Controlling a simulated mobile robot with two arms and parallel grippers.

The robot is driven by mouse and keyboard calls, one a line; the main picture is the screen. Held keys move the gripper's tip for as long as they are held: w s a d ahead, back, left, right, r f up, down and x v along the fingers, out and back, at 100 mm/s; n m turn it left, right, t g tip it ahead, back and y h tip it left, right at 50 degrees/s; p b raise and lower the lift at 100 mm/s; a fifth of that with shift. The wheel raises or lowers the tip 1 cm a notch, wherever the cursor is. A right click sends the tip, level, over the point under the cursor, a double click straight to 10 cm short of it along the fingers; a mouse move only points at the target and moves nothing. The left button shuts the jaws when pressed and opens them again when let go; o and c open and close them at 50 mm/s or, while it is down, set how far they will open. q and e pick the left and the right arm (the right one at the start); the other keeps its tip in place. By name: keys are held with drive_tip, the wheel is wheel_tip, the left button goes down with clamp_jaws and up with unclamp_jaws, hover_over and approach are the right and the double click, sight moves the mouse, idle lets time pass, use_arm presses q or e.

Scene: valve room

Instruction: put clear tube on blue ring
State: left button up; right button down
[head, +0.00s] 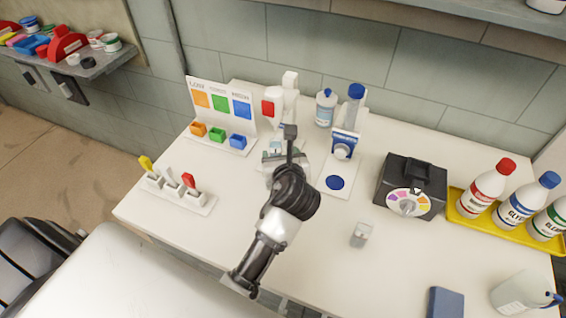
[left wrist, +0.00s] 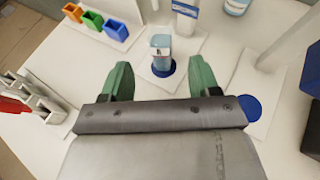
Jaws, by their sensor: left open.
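A small clear tube (left wrist: 161,46) with a light blue tint stands upright on a blue ring (left wrist: 163,67) on a white plate in the left wrist view. In the head view this tube (head: 275,146) is partly hidden by my left arm. My left gripper (left wrist: 161,75) is open and empty, with its green fingers spread to either side and the tube just ahead of the fingertips. A second blue ring (head: 335,183) lies bare on the plate to the right, and shows in the left wrist view (left wrist: 255,107). My right gripper is not in view.
A small clear container (head: 361,235) stands on the open table. A black dial box (head: 411,186) is to the right, with bottles in a yellow tray (head: 456,208) beyond. Coloured bins (head: 218,134) and a lever strip (head: 180,192) are at left. Dispenser posts (head: 290,85) stand behind.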

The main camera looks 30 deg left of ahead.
use_arm(q)
drive_tip(key=shift+v, duration=1.75)
idle(0.6)
